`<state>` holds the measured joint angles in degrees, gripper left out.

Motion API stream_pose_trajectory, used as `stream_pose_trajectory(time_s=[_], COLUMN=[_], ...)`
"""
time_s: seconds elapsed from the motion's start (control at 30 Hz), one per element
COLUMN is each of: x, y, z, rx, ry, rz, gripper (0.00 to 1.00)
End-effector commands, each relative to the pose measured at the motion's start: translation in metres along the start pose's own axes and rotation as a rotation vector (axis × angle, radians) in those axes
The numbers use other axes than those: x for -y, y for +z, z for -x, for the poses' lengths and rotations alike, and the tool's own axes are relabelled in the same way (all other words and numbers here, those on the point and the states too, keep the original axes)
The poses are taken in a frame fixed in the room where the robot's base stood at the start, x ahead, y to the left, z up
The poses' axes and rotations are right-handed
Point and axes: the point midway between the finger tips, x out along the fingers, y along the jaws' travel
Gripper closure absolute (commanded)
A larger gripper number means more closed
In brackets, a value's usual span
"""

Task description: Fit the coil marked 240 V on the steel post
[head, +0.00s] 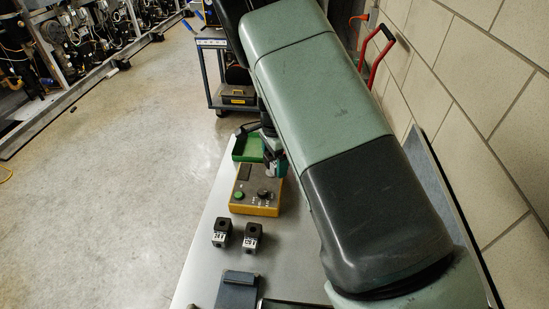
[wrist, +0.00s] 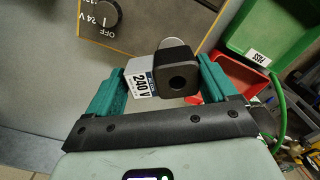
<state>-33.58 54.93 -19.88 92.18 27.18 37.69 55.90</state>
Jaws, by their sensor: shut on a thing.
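The coil marked 240 V (wrist: 175,78) is held between the green fingers of my gripper (wrist: 160,75) in the wrist view. It has a black block with a round hole and a white label on its side. In the head view my gripper (head: 272,160) is mostly hidden by my arm, above the bench by the far edge of the yellow tester box (head: 242,208). That box also shows in the wrist view (wrist: 150,28), with a knob and the marks OFF and 24 V. A pale round shape shows partly behind the coil; I cannot tell whether it is the steel post.
Two other coils, marked 24 V (head: 221,233) and what looks like 120 V (head: 252,238), stand on the bench (head: 205,275). A green tray (head: 240,150) lies beyond the box; in the wrist view it is labelled PASS, beside a red tray (wrist: 235,75). A blue-grey block (head: 237,290) sits nearer.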

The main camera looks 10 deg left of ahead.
Motion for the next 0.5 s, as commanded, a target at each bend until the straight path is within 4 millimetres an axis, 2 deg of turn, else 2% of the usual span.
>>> stream_pose_trajectory(time_s=[0.17,0.5], x=[0.000,0.000], y=[0.000,0.000], z=[-0.001,-0.022], rx=[0.000,0.000], ry=[0.000,0.001], rz=[0.000,0.000], gripper=[0.53,0.53])
